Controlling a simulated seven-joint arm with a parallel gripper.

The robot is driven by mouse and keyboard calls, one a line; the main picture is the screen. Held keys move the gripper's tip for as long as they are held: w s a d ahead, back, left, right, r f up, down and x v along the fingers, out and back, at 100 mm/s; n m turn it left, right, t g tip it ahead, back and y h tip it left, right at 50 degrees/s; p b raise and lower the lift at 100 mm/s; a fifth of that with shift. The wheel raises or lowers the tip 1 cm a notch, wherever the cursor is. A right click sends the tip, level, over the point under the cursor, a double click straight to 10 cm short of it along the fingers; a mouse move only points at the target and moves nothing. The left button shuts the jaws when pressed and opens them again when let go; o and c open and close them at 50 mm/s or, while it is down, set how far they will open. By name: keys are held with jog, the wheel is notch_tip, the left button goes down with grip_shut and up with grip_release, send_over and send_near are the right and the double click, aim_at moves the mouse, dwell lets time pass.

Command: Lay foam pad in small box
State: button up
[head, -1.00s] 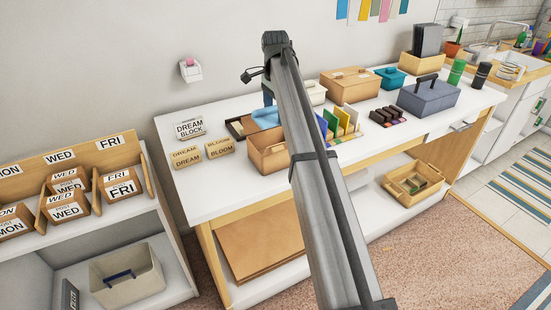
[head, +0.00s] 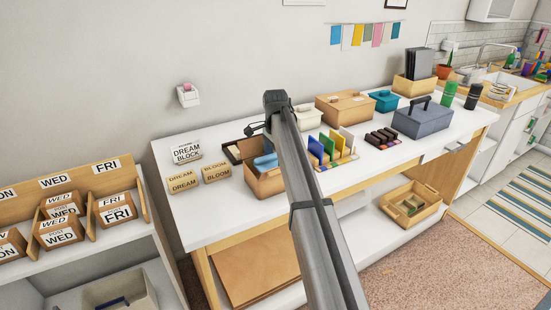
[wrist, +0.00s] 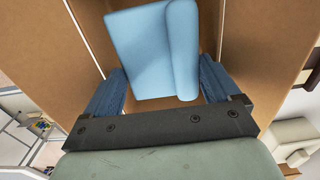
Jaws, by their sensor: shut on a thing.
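The light blue foam pad (wrist: 140,50) lies between my fingers in the wrist view, with a rounded ridge along its right side. My gripper (wrist: 160,82) is shut on it, one dark blue finger at each side. The small open brown box (head: 261,184) stands on the white table, left of my arm in the head view. The pad (head: 265,162) shows at the box's opening, partly below the rim. Its lower part is hidden by the front wall, so I cannot tell whether it touches the floor. Brown box walls (wrist: 45,55) surround the pad in the wrist view.
A dark tray (head: 233,152) sits behind the box, and two tan word blocks (head: 216,173) stand to its left. Coloured upright sheets in a holder (head: 330,150) stand to the right, beyond my arm. A grey-blue lidded box (head: 423,120) is further right.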

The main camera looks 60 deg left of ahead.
aim_at(275, 163)
jog(key=shift+f, duration=0.7)
jog(key=o, duration=0.7)
jog(key=shift+o, duration=0.2)
jog(key=shift+r, duration=0.1)
notch_tip(275, 163, up, 13)
dwell(0.3)
